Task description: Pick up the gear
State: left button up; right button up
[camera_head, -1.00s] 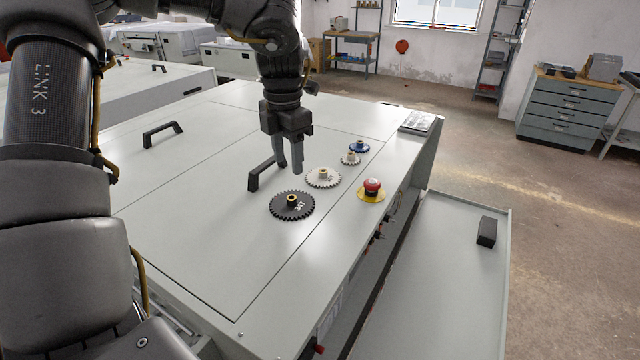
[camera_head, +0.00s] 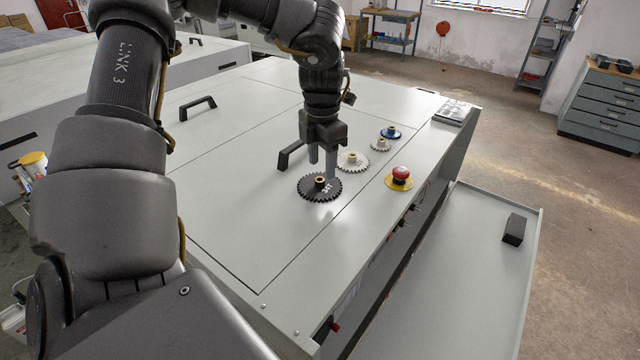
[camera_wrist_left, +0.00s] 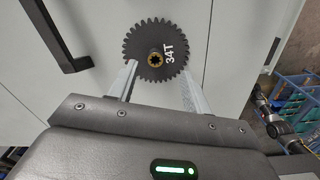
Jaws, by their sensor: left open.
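A dark gear (camera_head: 308,190) with a brass hub lies flat on the light grey machine top. In the left wrist view the gear (camera_wrist_left: 143,50) shows the marking 34T. My left gripper (camera_head: 322,168) is open and points down just behind and over the gear. In the left wrist view its two fingers (camera_wrist_left: 160,80) are spread at either side of the gear's lower part, with nothing held between them. A white gear (camera_head: 352,161), a smaller pale gear (camera_head: 380,146) and a blue gear (camera_head: 391,132) lie in a row beyond. My right gripper is not seen.
A red stop button (camera_head: 400,173) on a yellow base stands right of the gears. Black handles (camera_head: 294,153) (camera_head: 197,106) rise from the machine top. A black block (camera_head: 514,229) lies on the lower shelf at right. The front of the top is clear.

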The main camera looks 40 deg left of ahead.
aim_at(320, 188)
pick_arm(q)
jog(key=f+p, duration=0.2)
jog(key=f, duration=0.1)
jog(key=shift+a+f, duration=0.25)
jog(key=shift+a, duration=0.15)
jog(key=shift+w+f, duration=0.1)
jog(key=shift+f, duration=0.4)
jog(key=shift+d, duration=0.1)
jog(key=shift+c, duration=0.9)
grip_shut()
jog(key=shift+r, duration=0.1)
